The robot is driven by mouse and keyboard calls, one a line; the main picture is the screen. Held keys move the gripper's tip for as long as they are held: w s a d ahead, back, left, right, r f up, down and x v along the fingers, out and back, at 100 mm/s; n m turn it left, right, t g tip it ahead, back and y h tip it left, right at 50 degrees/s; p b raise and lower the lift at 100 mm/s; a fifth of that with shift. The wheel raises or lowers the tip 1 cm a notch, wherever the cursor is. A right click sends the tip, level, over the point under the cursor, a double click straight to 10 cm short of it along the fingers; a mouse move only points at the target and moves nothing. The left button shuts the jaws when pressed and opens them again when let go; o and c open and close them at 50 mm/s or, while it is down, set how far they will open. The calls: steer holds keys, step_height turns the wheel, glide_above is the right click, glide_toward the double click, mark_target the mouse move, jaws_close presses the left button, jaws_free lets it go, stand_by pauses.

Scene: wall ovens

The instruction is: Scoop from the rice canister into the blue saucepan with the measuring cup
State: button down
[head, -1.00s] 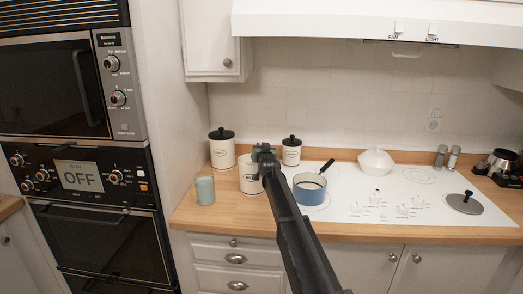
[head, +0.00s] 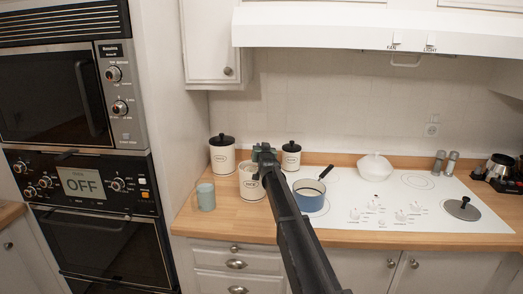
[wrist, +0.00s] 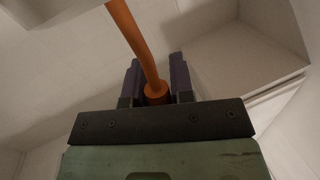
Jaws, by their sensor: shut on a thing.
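The rice canister (head: 250,188), cream with dark lettering and without a lid, stands on the wooden counter left of the cooktop. The blue saucepan (head: 309,197) sits on the white cooktop just right of it, its dark handle pointing back and right. My gripper (head: 263,152) is above the rice canister and partly covers its opening. In the wrist view my gripper (wrist: 157,85) is shut on an orange rod-like handle, which I take to be the measuring cup (wrist: 138,38). Its bowl is outside the wrist view, and I cannot make it out in the head view.
Two canisters with black lids stand behind, one left (head: 222,153) and one right (head: 291,156). A pale green mug (head: 205,197) is at the left front. A white lidded dish (head: 375,168) and a grey lid (head: 463,208) are farther right. The range hood (head: 380,28) overhangs the cooktop.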

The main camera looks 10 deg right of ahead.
step_height(320, 180, up, 10)
steer(key=p, duration=0.9)
steer(key=shift+r+p, duration=0.2)
steer(key=shift+p, duration=0.1)
